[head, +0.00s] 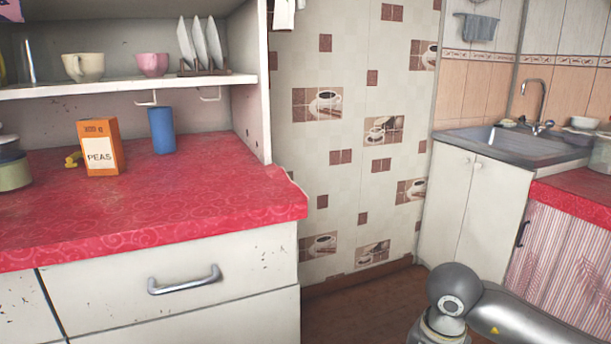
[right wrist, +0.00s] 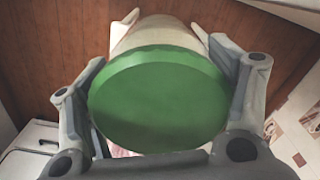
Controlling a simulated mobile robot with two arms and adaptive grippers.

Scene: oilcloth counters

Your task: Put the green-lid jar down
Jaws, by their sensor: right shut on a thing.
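The green-lid jar (right wrist: 158,100) fills the middle of the right wrist view, its round green lid facing the camera and its pale body beyond. My right gripper (right wrist: 165,85) is shut on the jar, with one finger on each side of it. In the head view only part of my right arm shows at the bottom right; the jar and right gripper are out of that picture. My left gripper is not in view.
A red oilcloth counter (head: 200,212) stands at left, with an orange peas box (head: 99,148), a blue cup (head: 162,130) and a pot (head: 14,172) on it. Its front right part is clear. A shelf (head: 120,87) hangs above. A sink (head: 510,143) and another red counter (head: 580,194) are at right.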

